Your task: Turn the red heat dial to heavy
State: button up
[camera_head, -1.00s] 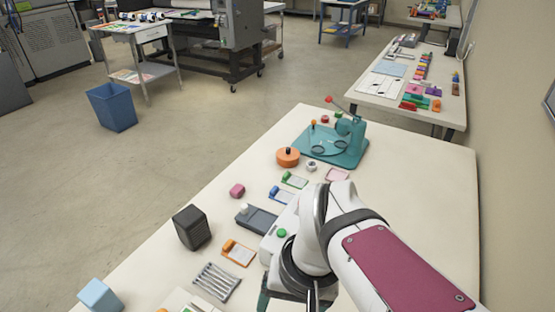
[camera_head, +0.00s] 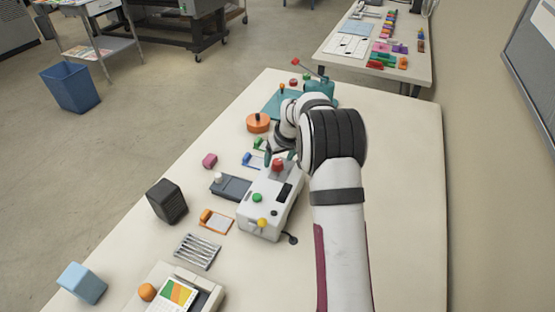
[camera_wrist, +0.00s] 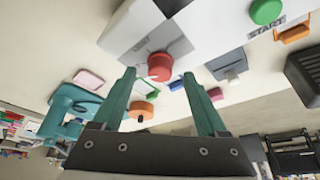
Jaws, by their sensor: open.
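The red heat dial (camera_head: 278,165) stands at the far end of the top of a white laminator (camera_head: 262,215) on the near table. In the wrist view the dial (camera_wrist: 160,66) is a round red knob on a grey-and-white panel. My gripper (camera_head: 279,157) is open, its two teal fingers at the dial. In the wrist view the gripper (camera_wrist: 159,75) shows a fingertip on each side of the dial, with gaps between. I cannot tell how far down the fingers reach. The dial's markings are too small to read.
A green button (camera_head: 257,198) and a yellow knob (camera_head: 262,223) stand on the laminator. An orange round container (camera_head: 258,123), a teal press (camera_head: 320,88) and a black speaker-like box (camera_head: 167,201) are nearby. The table's right side is clear beyond my arm.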

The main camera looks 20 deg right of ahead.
jog(key=shift+x, duration=0.95)
grip_shut()
